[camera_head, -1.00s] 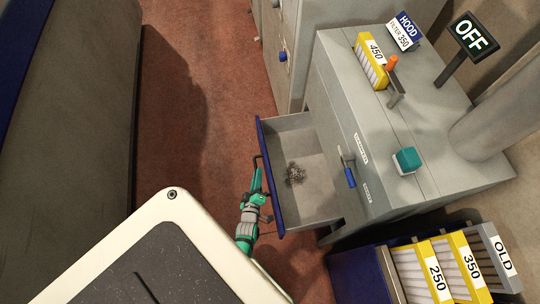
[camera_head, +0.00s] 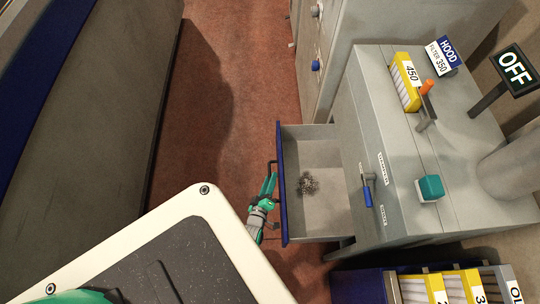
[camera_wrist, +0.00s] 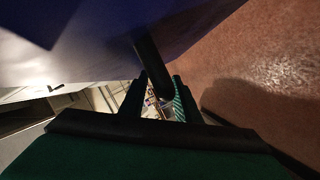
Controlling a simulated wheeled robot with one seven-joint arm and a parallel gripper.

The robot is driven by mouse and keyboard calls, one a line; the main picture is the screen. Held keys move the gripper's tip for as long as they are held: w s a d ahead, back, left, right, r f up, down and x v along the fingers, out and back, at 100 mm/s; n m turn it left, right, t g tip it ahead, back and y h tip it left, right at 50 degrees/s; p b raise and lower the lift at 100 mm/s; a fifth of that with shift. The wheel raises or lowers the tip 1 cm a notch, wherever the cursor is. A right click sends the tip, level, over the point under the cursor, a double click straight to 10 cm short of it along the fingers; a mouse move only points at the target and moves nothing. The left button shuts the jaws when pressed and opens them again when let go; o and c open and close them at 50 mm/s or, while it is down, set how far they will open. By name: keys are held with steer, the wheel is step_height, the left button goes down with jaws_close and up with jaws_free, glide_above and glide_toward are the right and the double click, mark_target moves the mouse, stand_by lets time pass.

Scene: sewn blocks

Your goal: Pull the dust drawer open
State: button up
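The dust drawer (camera_head: 318,213) is pulled out from the grey cabinet, with its blue front facing left. A small heap of grey dust (camera_head: 308,184) lies on its floor. A dark bar handle (camera_head: 272,165) is on the drawer front; it also shows in the wrist view (camera_wrist: 150,64), running down between the fingers. My green gripper (camera_head: 270,183) is at this handle, outside the drawer front. In the wrist view my gripper (camera_wrist: 160,97) has a finger on each side of the bar and appears closed on it. The exact contact is dark and partly hidden.
The grey cabinet (camera_head: 400,170) carries a blue-handled lever (camera_head: 367,192), a teal button (camera_head: 430,188), a yellow 450 filter (camera_head: 406,82) and an OFF sign (camera_head: 514,69). A filter bin (camera_head: 358,287) stands below it. Red floor (camera_head: 225,110) is clear left of the drawer.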

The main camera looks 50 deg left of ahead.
steer(key=v, duration=1.1)
stand_by(0.4)
